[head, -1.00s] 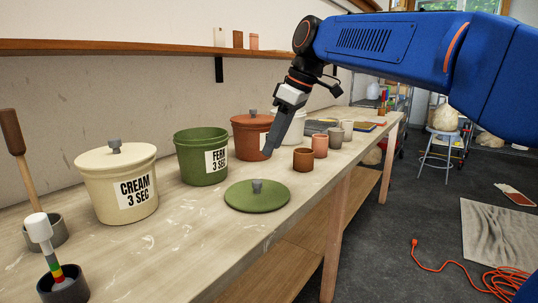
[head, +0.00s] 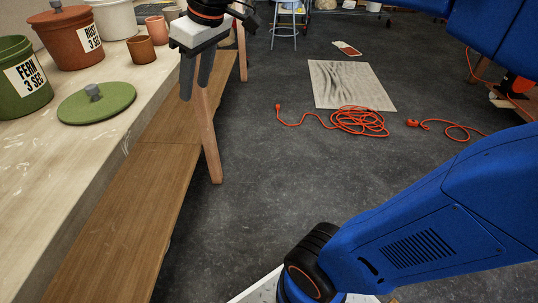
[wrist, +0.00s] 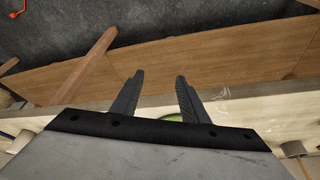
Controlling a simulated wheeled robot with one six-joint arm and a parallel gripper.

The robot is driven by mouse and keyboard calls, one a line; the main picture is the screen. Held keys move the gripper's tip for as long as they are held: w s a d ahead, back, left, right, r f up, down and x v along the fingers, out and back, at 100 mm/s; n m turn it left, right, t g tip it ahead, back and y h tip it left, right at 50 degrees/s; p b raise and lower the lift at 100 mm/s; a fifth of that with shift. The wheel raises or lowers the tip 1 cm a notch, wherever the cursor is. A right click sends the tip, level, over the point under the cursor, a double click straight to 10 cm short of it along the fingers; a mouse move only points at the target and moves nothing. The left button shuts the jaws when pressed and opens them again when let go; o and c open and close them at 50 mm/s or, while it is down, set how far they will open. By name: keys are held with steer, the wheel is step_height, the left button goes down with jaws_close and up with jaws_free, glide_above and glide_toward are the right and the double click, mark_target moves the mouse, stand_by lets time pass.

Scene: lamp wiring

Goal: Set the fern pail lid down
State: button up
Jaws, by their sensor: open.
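The green fern pail lid (head: 97,103) lies flat on the workbench near its front edge, its grey knob upward. The open green fern pail (head: 22,80) stands behind it to the left, cut off by the frame edge. My gripper (head: 196,92) is open and empty, out past the bench's front edge, to the right of the lid and apart from it. In the wrist view the two fingers (wrist: 158,88) are spread with nothing between them. A sliver of green (wrist: 172,118) shows behind them, mostly hidden, probably the lid.
A rust pail (head: 70,42) and brown, pink and other cups (head: 141,50) stand farther along the bench. A lower wooden shelf (head: 125,205) runs under the bench. Orange cord (head: 358,121) and a marbled board (head: 350,84) lie on the floor.

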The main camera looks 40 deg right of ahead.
steer(key=s+d+f+m+h, duration=0.1)
steer(key=s+d+f+m, duration=0.2)
steer(key=s+f, duration=0.4)
steer(key=s+d+f+m+t+h, duration=0.1)
steer(key=s+d+f+m, duration=0.2)
steer(key=s+d+f, duration=0.3)
step_height(320, 180, down, 5)
steer(key=shift+s+d+r, duration=0.15)
steer(key=shift+s, duration=0.7)
